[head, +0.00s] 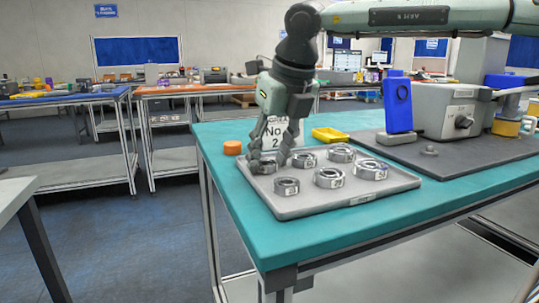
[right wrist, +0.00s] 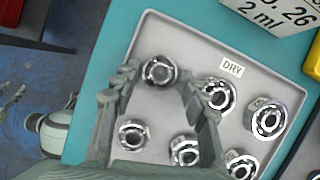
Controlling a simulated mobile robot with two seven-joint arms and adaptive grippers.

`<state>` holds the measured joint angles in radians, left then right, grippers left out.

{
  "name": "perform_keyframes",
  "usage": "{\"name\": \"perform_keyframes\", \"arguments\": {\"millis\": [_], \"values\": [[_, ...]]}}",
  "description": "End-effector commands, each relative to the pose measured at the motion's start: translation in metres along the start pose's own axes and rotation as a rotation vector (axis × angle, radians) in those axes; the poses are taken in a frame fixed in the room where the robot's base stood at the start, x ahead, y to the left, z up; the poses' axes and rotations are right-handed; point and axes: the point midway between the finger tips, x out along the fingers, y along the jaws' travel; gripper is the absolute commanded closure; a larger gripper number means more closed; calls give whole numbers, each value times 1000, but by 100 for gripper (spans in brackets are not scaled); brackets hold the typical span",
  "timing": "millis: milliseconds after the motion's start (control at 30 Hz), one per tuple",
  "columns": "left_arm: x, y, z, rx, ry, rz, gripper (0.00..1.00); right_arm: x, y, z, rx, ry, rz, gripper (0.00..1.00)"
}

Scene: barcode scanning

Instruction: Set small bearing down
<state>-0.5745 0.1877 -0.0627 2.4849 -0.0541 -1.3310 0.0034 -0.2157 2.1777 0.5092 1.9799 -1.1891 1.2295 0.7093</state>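A grey tray (head: 310,205) on the teal table holds several metal bearings, which differ in size. My right gripper (head: 268,162) points down over the tray's far left corner. In the right wrist view a small bearing (right wrist: 158,72) sits on the tray between the two fingertips of my right gripper (right wrist: 160,75). The fingers are spread, with a narrow gap seeming to show at the right finger; contact at the left finger is unclear. In the head view the fingers mostly hide this bearing. My left gripper is not in view.
Other bearings (head: 287,186) stand close by on the tray. A white numbered box (head: 277,132), an orange round piece (head: 232,148) and a yellow bin (head: 330,134) are behind it. A blue device (head: 397,105) and a grey machine (head: 448,110) stand on a dark mat to the right.

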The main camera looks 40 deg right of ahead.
Motion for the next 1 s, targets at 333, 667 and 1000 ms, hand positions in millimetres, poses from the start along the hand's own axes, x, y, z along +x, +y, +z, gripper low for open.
{"name": "perform_keyframes", "arguments": {"millis": [333,667,1000], "values": [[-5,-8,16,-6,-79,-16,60,-4,0,2,0,0,0,57],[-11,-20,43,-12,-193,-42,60,-78,0,3,0,-5,-1,57],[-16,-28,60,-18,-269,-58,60,-121,0,2,-1,1,0,57]]}}
